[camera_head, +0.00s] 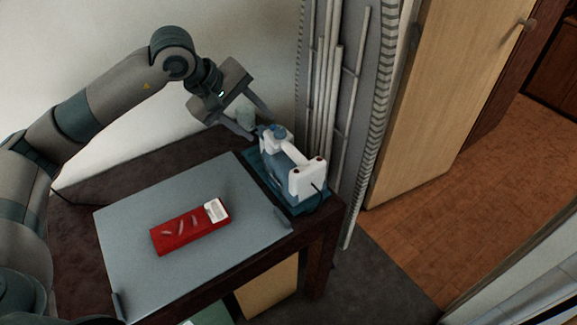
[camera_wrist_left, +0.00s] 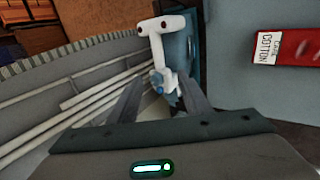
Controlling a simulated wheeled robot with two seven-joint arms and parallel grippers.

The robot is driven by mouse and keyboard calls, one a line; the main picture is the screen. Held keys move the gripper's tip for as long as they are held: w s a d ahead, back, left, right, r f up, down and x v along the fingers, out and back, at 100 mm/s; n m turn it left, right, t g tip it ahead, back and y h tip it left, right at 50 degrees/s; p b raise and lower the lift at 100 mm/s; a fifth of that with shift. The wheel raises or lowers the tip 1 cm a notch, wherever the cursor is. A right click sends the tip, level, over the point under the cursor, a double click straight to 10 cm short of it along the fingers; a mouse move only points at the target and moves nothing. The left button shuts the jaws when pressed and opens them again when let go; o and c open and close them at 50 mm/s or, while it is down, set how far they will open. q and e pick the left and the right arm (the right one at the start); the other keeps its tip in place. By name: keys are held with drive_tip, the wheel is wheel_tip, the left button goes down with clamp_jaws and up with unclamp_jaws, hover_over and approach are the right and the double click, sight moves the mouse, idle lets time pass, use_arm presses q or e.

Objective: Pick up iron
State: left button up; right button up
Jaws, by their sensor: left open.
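The iron (camera_head: 300,172) is white and blue, and rests on a blue base at the right end of the table. It also shows in the left wrist view (camera_wrist_left: 158,45), beyond my fingers, with its blue near end in the gap between the tips. My left gripper (camera_head: 258,124) is open and empty at the iron's far left end, with its fingers pointing toward it. Its two fingers (camera_wrist_left: 160,92) stand apart in the left wrist view. I cannot tell whether they touch the iron. My right gripper is out of view.
A grey board (camera_head: 140,225) covers the tabletop, with a red box (camera_head: 185,231) lying on it. The box shows in the left wrist view (camera_wrist_left: 299,47), labelled cotton. Pale poles (camera_head: 328,95) stand close behind the iron. A wooden door (camera_head: 440,90) is at the right.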

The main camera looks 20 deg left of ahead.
use_arm(q)
drive_tip(key=f, duration=0.1)
drive_tip(key=p, duration=0.3)
approach(290, 150)
drive_tip(key=x, duration=0.3)
drive_tip(key=a+x, duration=0.1)
drive_tip(key=x, duration=0.1)
drive_tip(key=shift+w+f, duration=0.1)
drive_tip(key=shift+w, duration=0.2)
drive_tip(key=shift+w+d+f, duration=0.25)
drive_tip(key=shift+f, duration=0.4)
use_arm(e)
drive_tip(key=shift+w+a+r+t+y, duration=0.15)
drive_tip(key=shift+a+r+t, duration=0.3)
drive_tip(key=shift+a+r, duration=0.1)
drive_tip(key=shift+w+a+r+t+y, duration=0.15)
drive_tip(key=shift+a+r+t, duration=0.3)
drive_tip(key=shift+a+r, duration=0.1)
use_arm(q)
drive_tip(key=shift+d, duration=0.15)
